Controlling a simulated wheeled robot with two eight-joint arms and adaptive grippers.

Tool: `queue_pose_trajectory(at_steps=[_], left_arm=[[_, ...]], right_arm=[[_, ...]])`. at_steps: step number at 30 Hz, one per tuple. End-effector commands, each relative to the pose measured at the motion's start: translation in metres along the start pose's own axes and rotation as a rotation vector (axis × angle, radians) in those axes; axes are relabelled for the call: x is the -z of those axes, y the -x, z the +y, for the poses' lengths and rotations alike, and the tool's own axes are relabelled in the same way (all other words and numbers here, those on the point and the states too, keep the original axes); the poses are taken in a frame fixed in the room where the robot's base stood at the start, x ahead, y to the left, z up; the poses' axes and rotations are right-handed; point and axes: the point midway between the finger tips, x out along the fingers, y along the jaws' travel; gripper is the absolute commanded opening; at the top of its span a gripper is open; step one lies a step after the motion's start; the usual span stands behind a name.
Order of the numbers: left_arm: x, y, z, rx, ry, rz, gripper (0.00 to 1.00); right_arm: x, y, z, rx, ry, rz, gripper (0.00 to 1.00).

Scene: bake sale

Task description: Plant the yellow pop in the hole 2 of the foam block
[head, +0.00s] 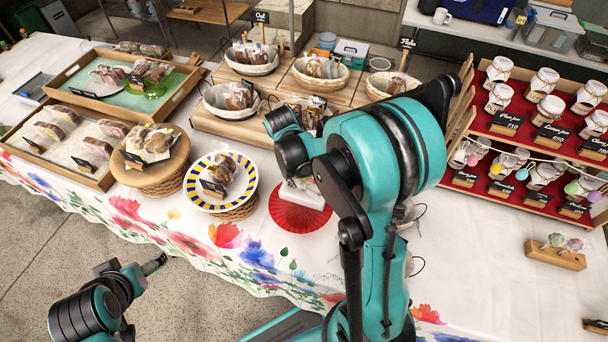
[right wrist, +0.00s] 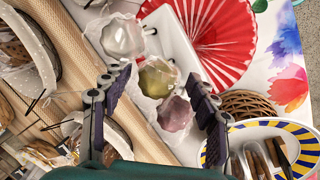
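In the right wrist view, a yellow-olive wrapped pop (right wrist: 157,77) sits between the spread fingers of my right gripper (right wrist: 160,83), with gaps to the fingers. A pink pop (right wrist: 175,114) is close below it and a whitish pop (right wrist: 122,38) above left. A white block (right wrist: 182,45), apparently the foam block, lies beside them; its holes are not clear and the pops' sticks are hidden. In the head view the white block (head: 303,194) is partly hidden behind my right arm. My left gripper (head: 153,264) is low at the left, off the table, its fingers unclear.
A red pleated round mat (head: 290,218) lies under the block. A blue-and-yellow rimmed plate (head: 190,184) stands left of it. Wooden risers with baskets (head: 250,58) are behind. A red tiered jar rack (head: 505,140) and a small wooden pop stand (head: 555,258) are to the right.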

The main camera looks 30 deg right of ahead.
Motion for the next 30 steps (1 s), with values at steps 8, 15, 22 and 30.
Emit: queue_pose_trajectory(at_steps=[8, 15, 22, 30], left_arm=[[0.000, 0.000, 0.000, 0.000, 0.000, 0.000, 0.80], [0.000, 0.000, 0.000, 0.000, 0.000, 0.000, 0.80], [0.000, 0.000, 0.000, 0.000, 0.000, 0.000, 0.80], [0.000, 0.000, 0.000, 0.000, 0.000, 0.000, 0.80]], right_arm=[[0.000, 0.006, 0.000, 0.000, 0.000, 0.000, 0.59], [0.000, 0.049, 0.000, 0.000, 0.002, 0.000, 0.59], [-0.001, 0.096, 0.000, 0.000, 0.001, 0.000, 0.59], [0.000, 0.119, 0.000, 0.000, 0.000, 0.000, 0.59]])
